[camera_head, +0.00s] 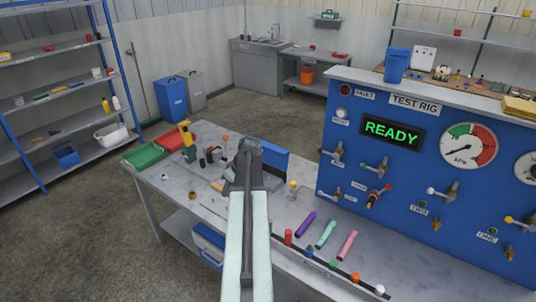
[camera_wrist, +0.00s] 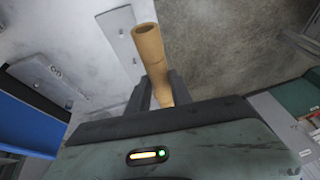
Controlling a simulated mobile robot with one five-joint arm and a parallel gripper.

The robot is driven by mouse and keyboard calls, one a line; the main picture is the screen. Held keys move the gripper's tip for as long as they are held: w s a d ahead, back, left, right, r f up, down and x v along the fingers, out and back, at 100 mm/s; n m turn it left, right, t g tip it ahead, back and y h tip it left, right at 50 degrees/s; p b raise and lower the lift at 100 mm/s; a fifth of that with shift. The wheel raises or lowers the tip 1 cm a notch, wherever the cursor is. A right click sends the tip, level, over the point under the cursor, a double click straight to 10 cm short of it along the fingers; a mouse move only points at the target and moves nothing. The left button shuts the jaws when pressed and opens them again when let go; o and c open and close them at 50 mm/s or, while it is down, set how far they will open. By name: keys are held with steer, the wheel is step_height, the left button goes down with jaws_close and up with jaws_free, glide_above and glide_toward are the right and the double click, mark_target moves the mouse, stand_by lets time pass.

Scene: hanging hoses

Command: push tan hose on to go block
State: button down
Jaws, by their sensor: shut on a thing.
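The tan hose (camera_wrist: 149,50) is a short tube with an open end. In the wrist view it stands between the two fingers of my gripper (camera_wrist: 160,88), which is shut on it, and its open end points away from the gripper. In the head view my gripper (camera_head: 234,178) is over the workbench, and a small tan piece of the hose (camera_head: 217,186) shows at its left. I cannot make out which part is the go block; the small labels on the blue test rig (camera_head: 400,190) are mostly too small to read.
Purple (camera_head: 305,224), green (camera_head: 326,234) and pink (camera_head: 347,245) hoses lie on the workbench (camera_head: 285,265) to the right of my arm. A row of coloured fittings runs along its front edge. Green (camera_head: 146,154) and red trays sit at its left end.

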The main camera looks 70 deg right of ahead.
steer(key=shift+w+d+f, duration=0.1)
steer(key=shift+d+f, duration=0.1)
steer(key=s+d+f+n+g+b, duration=0.2)
steer(key=d+f+n+g+b, duration=0.25)
steer(key=d, duration=0.35)
steer(key=s+d+f+n+g+b, duration=0.3)
steer(key=d+n+g, duration=0.15)
steer(key=d, duration=0.35)
steer(key=d+r+n+g+h+b, duration=0.1)
steer(key=d+r+n+h+b, duration=0.2)
steer(key=d+h, duration=0.3)
steer(key=d+r+n+h+b, duration=0.3)
steer(key=d+h, duration=0.3)
steer(key=d, duration=0.2)
steer(key=shift+w+d+r+n+g, duration=0.3)
steer(key=shift+w+d+n+g, duration=0.1)
steer(key=shift+w+n, duration=0.1)
step_height(320, 180, down, 6)
steer(key=b, duration=0.6)
steer(key=shift+s+a+r, duration=0.1)
steer(key=shift+f+b, duration=2.05)
steer(key=shift+b, duration=0.1)
